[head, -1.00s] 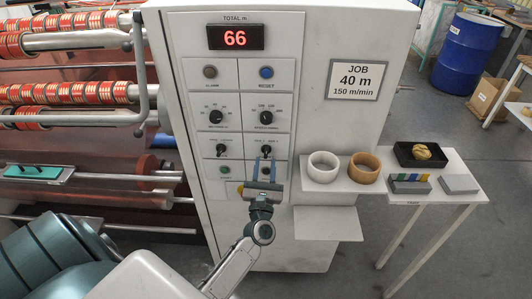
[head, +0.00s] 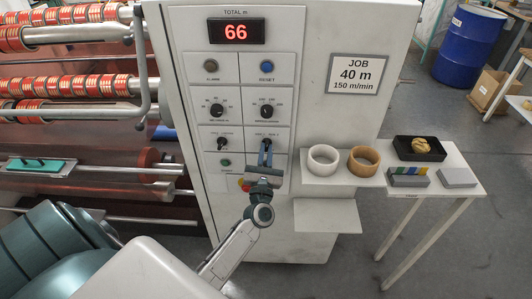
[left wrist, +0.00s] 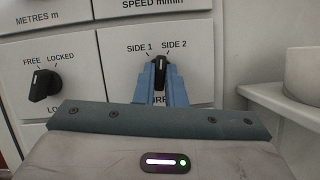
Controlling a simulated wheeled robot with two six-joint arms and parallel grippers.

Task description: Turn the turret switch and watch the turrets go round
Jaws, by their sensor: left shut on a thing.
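The turret switch (head: 266,142) is a small black knob on the white panel (head: 180,60). In the left wrist view the turret switch (left wrist: 160,70) sits under the marks SIDE 1 and SIDE 2. It points about straight up between them. Its lower label is partly hidden by my fingers. My left gripper (head: 265,152) has its blue fingers closed on both sides of the knob, as the left wrist view (left wrist: 160,77) also shows. Rolls of red and cream tape (head: 65,87) sit on bars at the left. My right gripper is not in view.
A FREE/LOCKED knob (left wrist: 42,85) is just left of the switch. A shelf at the right holds a white ring (head: 323,160) and a brown ring (head: 363,161). A small table with a black tray (head: 419,148) stands further right. The display (head: 236,31) reads 66.

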